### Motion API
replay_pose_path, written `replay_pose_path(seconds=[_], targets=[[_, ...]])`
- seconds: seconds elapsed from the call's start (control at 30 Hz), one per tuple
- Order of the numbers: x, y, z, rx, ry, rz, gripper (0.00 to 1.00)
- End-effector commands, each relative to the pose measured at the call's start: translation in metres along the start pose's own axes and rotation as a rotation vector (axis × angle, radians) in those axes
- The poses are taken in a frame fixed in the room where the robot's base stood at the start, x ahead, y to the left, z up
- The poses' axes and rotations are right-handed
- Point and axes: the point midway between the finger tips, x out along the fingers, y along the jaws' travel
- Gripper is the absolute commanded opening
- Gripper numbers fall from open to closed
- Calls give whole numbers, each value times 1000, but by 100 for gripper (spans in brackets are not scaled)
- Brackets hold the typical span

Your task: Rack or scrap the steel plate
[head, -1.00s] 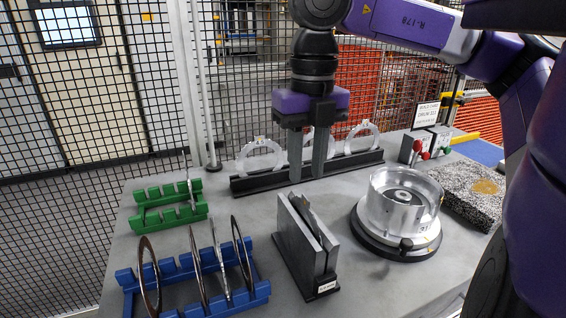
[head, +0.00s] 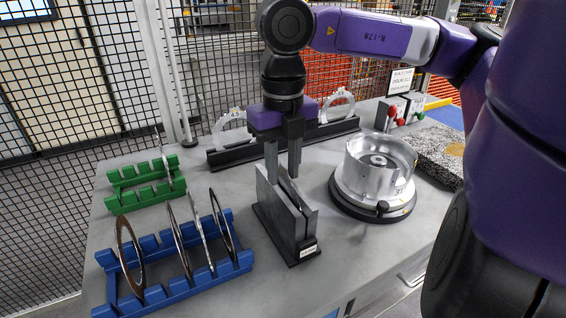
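A thin steel plate (head: 289,188) stands on edge in the slot of a dark grey block stand (head: 272,208) at the centre of the bench; only its upper edge shows. My gripper (head: 283,177) points down right over this stand, its two fingers apart, at the plate's top. I cannot tell whether the fingers touch the plate. A blue rack (head: 180,289) at the front left holds several thin ring plates upright. A green rack (head: 140,196) behind it holds one plate on edge at its right end.
A black rail (head: 225,158) with white ring gauges runs along the back, partly behind my gripper. A speckled block (head: 437,152), a box with red and green knobs (head: 398,113) and a sign (head: 401,80) are at the right. Bare bench lies between the racks and the stand.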

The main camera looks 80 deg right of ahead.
Motion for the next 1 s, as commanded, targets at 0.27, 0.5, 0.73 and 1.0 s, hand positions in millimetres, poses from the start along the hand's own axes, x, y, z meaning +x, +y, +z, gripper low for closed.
replay_pose_path(seconds=[0.27,0.5,0.73,1.0], targets=[[0,0,0,0,0,0,0],[0,0,0,0,0,0,0],[0,0,0,0,0,0,0],[-1,0,0,0,0,0,0]])
